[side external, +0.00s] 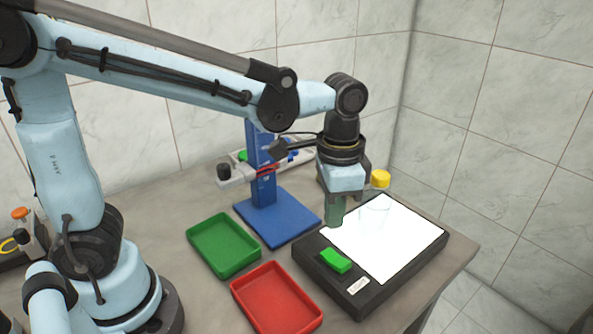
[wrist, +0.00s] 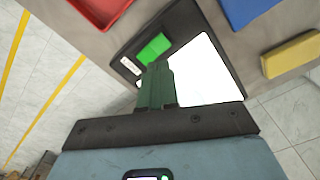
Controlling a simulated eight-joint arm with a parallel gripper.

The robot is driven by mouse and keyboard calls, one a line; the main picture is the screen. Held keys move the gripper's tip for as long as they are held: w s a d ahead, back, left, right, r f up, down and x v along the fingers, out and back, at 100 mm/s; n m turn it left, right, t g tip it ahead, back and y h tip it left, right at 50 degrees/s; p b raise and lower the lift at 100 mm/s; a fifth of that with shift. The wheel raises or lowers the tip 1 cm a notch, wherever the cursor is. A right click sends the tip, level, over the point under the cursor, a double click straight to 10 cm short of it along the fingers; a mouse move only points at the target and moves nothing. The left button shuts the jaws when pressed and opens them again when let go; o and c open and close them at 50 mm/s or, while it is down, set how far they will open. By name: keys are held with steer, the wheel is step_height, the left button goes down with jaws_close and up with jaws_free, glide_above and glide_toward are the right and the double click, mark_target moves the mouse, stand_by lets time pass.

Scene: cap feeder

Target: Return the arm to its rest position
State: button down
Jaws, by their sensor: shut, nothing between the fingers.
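My arm reaches from the left across the table. My gripper (side external: 335,222) points down over the left back part of the black-framed light panel (side external: 312,249). Its green fingers are shut together with nothing between them; they also show in the wrist view (wrist: 157,68). I cannot tell how far the fingertips are above the panel.
A green block (side external: 336,260) sits on the panel's front frame. A green tray (side external: 223,245) and a red tray (side external: 276,299) lie left of the panel. A blue stand (side external: 262,180) holds a rail with coloured caps behind. A yellow object (side external: 380,178) is behind the panel. Tiled walls close the back.

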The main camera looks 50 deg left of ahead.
steer(key=s+a+n+t, duration=0.4)
steer(key=a+n+t, duration=0.2)
steer(key=a, duration=0.5)
steer(key=shift+r+t, duration=0.4)
steer(key=shift+t, duration=0.2)
